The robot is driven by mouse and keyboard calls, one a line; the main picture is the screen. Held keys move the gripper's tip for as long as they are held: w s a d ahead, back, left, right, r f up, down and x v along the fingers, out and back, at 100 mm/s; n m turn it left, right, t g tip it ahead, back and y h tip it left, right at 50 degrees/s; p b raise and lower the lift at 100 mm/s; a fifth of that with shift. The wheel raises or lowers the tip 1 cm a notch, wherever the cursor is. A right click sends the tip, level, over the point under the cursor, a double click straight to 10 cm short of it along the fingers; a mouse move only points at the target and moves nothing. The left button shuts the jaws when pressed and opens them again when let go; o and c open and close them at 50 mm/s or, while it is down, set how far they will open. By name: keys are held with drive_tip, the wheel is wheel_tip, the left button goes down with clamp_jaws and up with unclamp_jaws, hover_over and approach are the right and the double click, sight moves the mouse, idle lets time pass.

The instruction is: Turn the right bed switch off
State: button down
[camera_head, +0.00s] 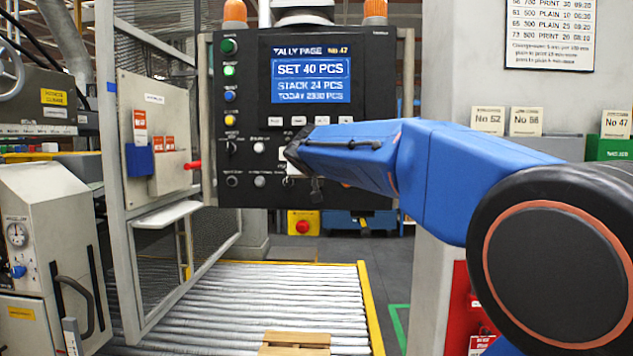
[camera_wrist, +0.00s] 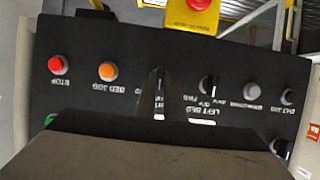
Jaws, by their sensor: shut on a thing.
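The black control panel (camera_head: 375,85) stands upright in front of me. My gripper (camera_head: 291,157) is at its lower middle, against its face. In the wrist view the panel is upside down, and my gripper's dark fingers (camera_wrist: 157,98) are closed around a switch on it. This switch is the neighbour of the left bed switch (camera_wrist: 208,86), on the side of the orange bed jog button (camera_wrist: 107,71), so it appears to be the right bed switch. The fingers hide most of it and its label, and its setting cannot be read.
A yellow box with a red button (camera_head: 303,224) hangs below the panel. A mesh guard frame (camera_head: 125,205) stands left. A roller bed (camera_head: 215,300) with a wooden pallet (camera_head: 295,340) lies below.

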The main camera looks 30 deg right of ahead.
drive_tip(key=c, duration=1.9)
unclamp_jaws()
drive_tip(key=shift+w+f, duration=0.1)
drive_tip(key=shift+f, duration=0.1)
drive_tip(key=shift+o, duration=0.2)
drive_tip(key=shift+d, duration=0.1)
drive_tip(key=v, duration=1.7)
drive_tip(key=shift+r, duration=0.1)
drive_tip(key=s+a+f+n+g+y, duration=0.2)
drive_tip(key=s+f, duration=0.6)
drive_tip(key=f, duration=0.6)
drive_tip(key=s+a+f+n+g+y, duration=0.2)
drive_tip(key=s+f, duration=0.7)
drive_tip(key=f, duration=0.5)
drive_tip(key=s+a+f+n+g+y, duration=0.2)
drive_tip(key=s+a+f, duration=0.3)
drive_tip(key=s+f, duration=0.4)
wheel_tip(320, 180, down, 5)
drive_tip(key=shift+s+a+f+n+y, duration=0.2)
drive_tip(key=shift+s+a+n+y, duration=0.15)
drive_tip(key=shift+y, duration=0.45)
